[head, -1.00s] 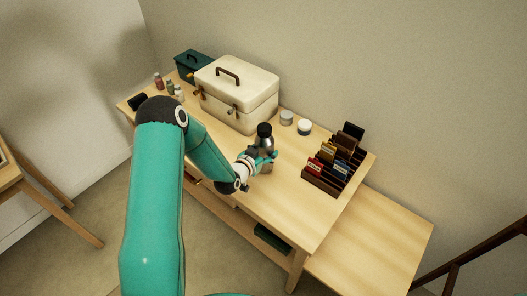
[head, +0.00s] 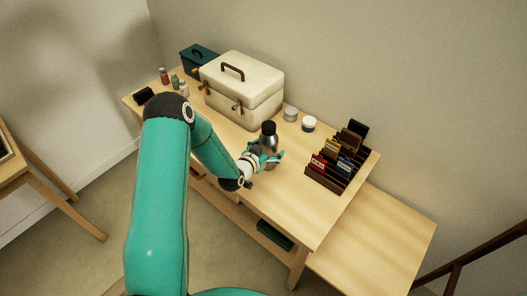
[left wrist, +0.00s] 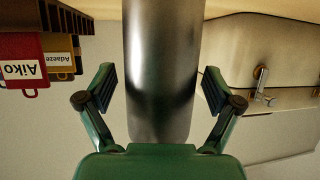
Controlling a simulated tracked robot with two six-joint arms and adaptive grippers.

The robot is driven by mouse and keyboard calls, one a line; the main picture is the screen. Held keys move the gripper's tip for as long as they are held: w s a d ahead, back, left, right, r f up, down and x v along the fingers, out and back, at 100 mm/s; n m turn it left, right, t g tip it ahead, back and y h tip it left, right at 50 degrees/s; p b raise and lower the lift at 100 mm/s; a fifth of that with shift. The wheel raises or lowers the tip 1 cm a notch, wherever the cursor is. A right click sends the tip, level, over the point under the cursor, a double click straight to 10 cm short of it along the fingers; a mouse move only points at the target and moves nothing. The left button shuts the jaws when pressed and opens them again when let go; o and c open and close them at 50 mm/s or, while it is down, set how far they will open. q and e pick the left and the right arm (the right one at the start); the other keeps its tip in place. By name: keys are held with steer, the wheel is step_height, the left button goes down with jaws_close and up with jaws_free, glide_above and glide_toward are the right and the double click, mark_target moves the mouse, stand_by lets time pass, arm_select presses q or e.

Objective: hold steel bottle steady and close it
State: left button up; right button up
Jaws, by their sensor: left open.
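The steel bottle (head: 267,144) stands upright on the wooden table, with a black cap (head: 268,128) on its top in the head view. My left gripper (head: 271,160) is at the bottle's lower body, with its fingers open around it. In the left wrist view the bottle (left wrist: 162,70) fills the middle, between the two open fingers of my left gripper (left wrist: 162,92). A gap shows between each finger pad and the steel. The cap is outside the left wrist view. I do not see my right gripper.
A cream case (head: 241,95) stands behind the bottle, with a teal box (head: 199,62) further left. Two small jars, one of them a white-sided jar (head: 309,124), stand behind right. A dark rack (head: 338,168) with coloured tags is to the right. The table front is clear.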

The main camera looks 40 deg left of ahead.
arm_select(q)
steer(key=shift+s+r, duration=0.1)
steer(key=shift+s, duration=0.1)
steer(key=a+b+v, duration=0.1)
steer(key=b+v, duration=0.1)
steer(key=v, duration=0.9)
steer(key=shift+s+d+b, duration=0.3)
steer(key=shift+d+b, duration=0.1)
steer(key=shift+d, duration=0.1)
steer(key=shift+r, duration=0.1)
